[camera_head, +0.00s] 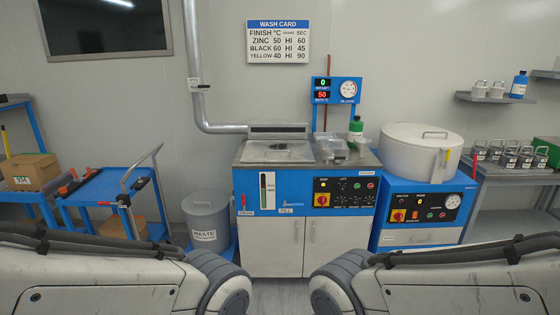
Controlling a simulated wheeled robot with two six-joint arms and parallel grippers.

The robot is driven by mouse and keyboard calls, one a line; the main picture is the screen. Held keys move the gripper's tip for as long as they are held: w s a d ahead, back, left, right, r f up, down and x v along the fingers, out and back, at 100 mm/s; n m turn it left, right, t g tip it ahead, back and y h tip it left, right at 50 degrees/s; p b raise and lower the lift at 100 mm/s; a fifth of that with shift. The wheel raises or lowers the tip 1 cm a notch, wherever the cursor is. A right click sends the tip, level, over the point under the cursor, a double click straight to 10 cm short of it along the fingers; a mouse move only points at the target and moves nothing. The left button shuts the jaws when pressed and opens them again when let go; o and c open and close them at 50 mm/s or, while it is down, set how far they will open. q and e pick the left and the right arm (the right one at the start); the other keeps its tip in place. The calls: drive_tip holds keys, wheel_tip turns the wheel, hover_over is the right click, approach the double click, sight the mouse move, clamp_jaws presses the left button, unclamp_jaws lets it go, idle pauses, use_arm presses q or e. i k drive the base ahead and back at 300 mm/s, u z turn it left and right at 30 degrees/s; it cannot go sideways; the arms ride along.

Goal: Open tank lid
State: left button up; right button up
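A blue and grey wash station (304,245) stands straight ahead. A flat metal tank lid (279,151) with a small handle lies level on the left part of its steel top and looks shut. To its right is a round white drum (405,158) with a flat lid and a bar handle (434,134); that lid also looks shut. Which of the two is the tank is not labelled clearly. Only the links of my two arms show at the bottom left and right. Both grippers are out of view, so nothing touches either lid here.
A grey waste bin (206,222) stands left of the station, beside a blue cart (100,187). A shelf with several metal weights-like items (509,158) is at right.

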sight(254, 150)
drive_tip(key=i, duration=1.2)
